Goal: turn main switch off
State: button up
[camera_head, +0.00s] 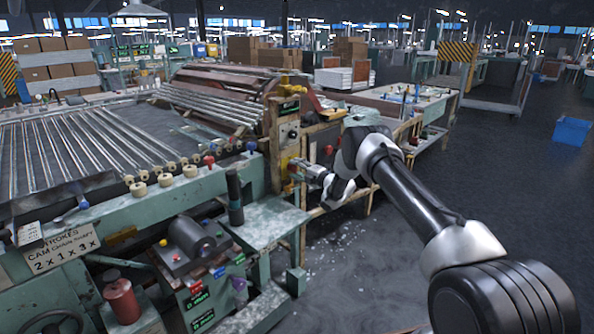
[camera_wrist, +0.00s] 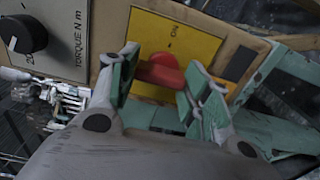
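The main switch (camera_wrist: 162,72) is a red handle on a yellow plate (camera_wrist: 184,36) with "ON" lettering, seen in the wrist view. The handle lies roughly across the picture; its exact setting is unclear. The yellow plate (camera_head: 285,158) is on the machine's post in the head view, where the red handle is hard to make out. My gripper (camera_wrist: 166,86) is open, with one finger on each side of the handle. The left finger is close to the handle's left end; contact cannot be told. My gripper (camera_head: 303,168) also reaches the post in the head view.
A black torque knob (camera_wrist: 22,34) sits left of the switch on the same panel. A workbench (camera_head: 405,105) stands behind my arm. A blue bin (camera_head: 571,131) is on open floor at right.

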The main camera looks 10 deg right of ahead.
jog(key=o, duration=0.4)
jog(key=v, duration=1.2)
jog(key=shift+f, duration=0.1)
